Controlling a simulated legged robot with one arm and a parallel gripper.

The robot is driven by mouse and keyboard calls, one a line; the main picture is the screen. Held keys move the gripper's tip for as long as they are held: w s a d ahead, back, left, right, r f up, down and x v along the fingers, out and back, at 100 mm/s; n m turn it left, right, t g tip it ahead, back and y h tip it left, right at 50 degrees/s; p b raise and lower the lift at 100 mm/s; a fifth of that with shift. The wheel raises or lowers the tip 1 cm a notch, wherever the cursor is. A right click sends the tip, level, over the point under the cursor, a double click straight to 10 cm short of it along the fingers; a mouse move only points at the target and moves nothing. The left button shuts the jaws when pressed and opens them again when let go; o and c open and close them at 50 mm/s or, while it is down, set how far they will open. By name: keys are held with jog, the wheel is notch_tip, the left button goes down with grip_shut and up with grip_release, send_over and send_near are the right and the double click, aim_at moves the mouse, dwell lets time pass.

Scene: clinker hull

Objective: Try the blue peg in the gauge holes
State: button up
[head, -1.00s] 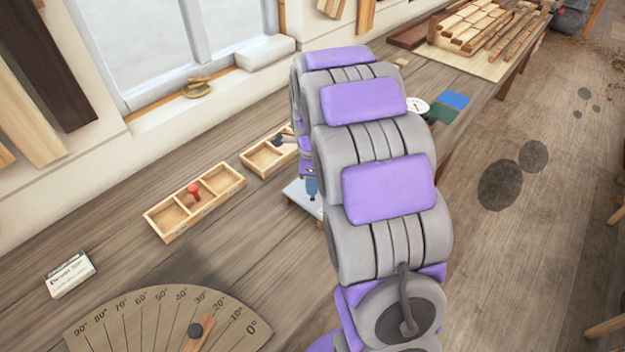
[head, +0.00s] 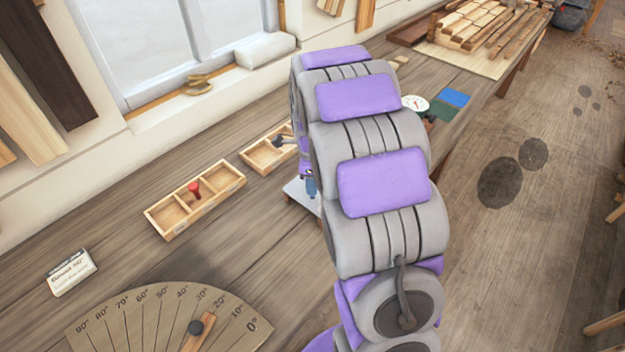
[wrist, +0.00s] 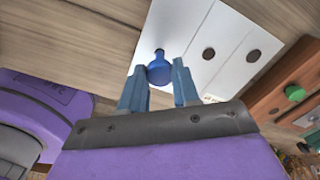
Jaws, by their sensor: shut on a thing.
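The blue peg (wrist: 159,71) is between the two fingers of my gripper (wrist: 159,88) in the wrist view. My gripper is shut on it. The pale gauge plate (wrist: 190,30) lies beyond the peg, with two dark round holes (wrist: 208,54) (wrist: 253,55) open to the right of it. The peg's narrow end points at the plate near its left side; I cannot tell whether it is in a hole. In the head view the gauge plate (head: 296,190) shows left of my arm, with the blue peg (head: 311,186) above it. My arm hides the rest.
A wooden tray (head: 168,218) holds a red peg (head: 194,189). A second tray (head: 256,168) holds a dark tool. A green peg (wrist: 295,93) stands in a brown wooden piece (wrist: 275,100). A protractor board (head: 135,325) and a small card (head: 71,272) lie in front.

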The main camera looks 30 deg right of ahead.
jog(key=shift+f, duration=1.05)
dwell(0.4)
jog(key=shift+r, duration=0.1)
jog(key=shift+r+p, duration=1.25)
jog(key=shift+r, duration=1.25)
